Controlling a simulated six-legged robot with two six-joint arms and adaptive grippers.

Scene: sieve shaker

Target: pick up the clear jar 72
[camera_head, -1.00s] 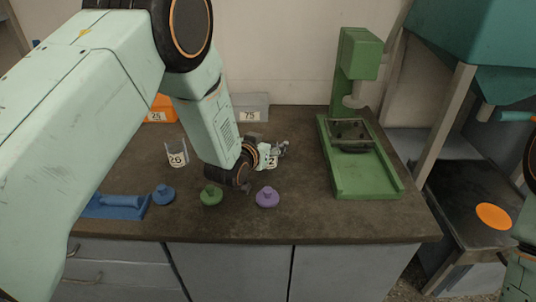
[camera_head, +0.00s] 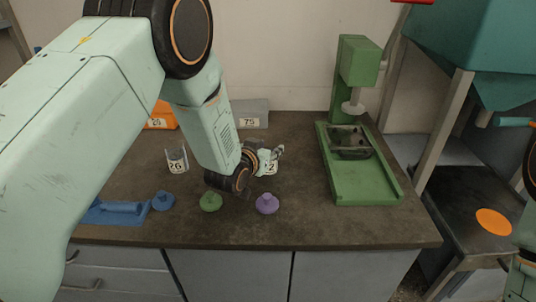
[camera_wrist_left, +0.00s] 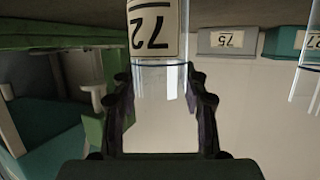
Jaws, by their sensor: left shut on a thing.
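The clear jar 72 (camera_wrist_left: 157,38) hangs in from the top of the left wrist view, its label upside down there, with clear wall between the two fingers. My left gripper (camera_wrist_left: 162,88) is shut on it. In the head view my left gripper (camera_head: 270,156) is at the middle of the bench, and the jar (camera_head: 271,168) shows only in part behind it, with the "2" of its label visible. The jar appears upright at bench level; whether it touches the bench I cannot tell. My right gripper is out of view.
A clear jar 26 (camera_head: 176,161) stands left of my forearm. Blue (camera_head: 163,201), green (camera_head: 211,201) and purple (camera_head: 267,204) knobbed pieces lie near the front edge. A grey bin 75 (camera_head: 250,113) and an orange bin (camera_head: 161,117) stand behind. A green machine (camera_head: 365,187) stands right.

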